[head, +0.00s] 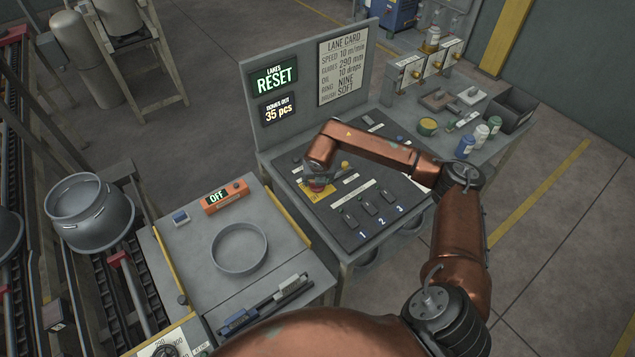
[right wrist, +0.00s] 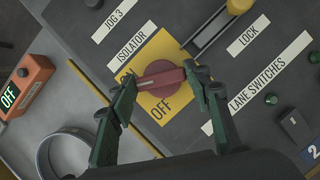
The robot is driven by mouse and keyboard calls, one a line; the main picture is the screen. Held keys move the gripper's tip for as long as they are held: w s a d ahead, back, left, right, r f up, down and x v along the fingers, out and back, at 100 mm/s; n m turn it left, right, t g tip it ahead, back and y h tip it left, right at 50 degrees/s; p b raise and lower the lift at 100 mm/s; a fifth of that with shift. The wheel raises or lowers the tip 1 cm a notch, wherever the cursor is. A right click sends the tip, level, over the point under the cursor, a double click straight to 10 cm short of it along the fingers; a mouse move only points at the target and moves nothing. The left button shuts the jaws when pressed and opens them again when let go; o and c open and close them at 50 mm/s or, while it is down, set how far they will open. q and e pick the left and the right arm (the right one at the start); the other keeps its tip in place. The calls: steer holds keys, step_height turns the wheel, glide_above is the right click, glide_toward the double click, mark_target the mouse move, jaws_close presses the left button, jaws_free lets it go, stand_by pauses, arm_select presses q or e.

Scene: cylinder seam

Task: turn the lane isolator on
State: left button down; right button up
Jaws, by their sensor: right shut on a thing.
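The lane isolator is a red rotary knob (right wrist: 164,80) on a yellow plate (right wrist: 168,46) lettered OFF, with a second word partly hidden by a finger. A white ISOLATOR label (right wrist: 133,45) lies beside it. My right gripper (right wrist: 166,84) is shut on the knob, one green finger at each end. The knob's bar lies nearly level across the right wrist view; I cannot tell which word it marks. In the head view the knob (head: 317,187) is mostly covered by my right gripper (head: 318,183) on the console (head: 380,239). My left gripper is not in view.
The LANES sign (head: 274,79) reads RESET. An orange box (head: 225,197) reading OFF and a round ring (head: 239,248) are on the bench left of the console. Numbered lane switches (head: 369,207) sit close by the knob. Bottles (head: 466,146) stand on the far right table.

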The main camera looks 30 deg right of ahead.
steer(key=shift+a+m+g+h+b, duration=0.1)
steer(key=shift+m+g+h+b, duration=0.35)
steer(key=shift+m, duration=1.15)
steer(key=o, duration=1.2)
steer(key=shift+c, duration=0.2)
steer(key=shift+r, duration=0.25)
steer(key=v, duration=1.1)
steer(key=shift+r, duration=0.2)
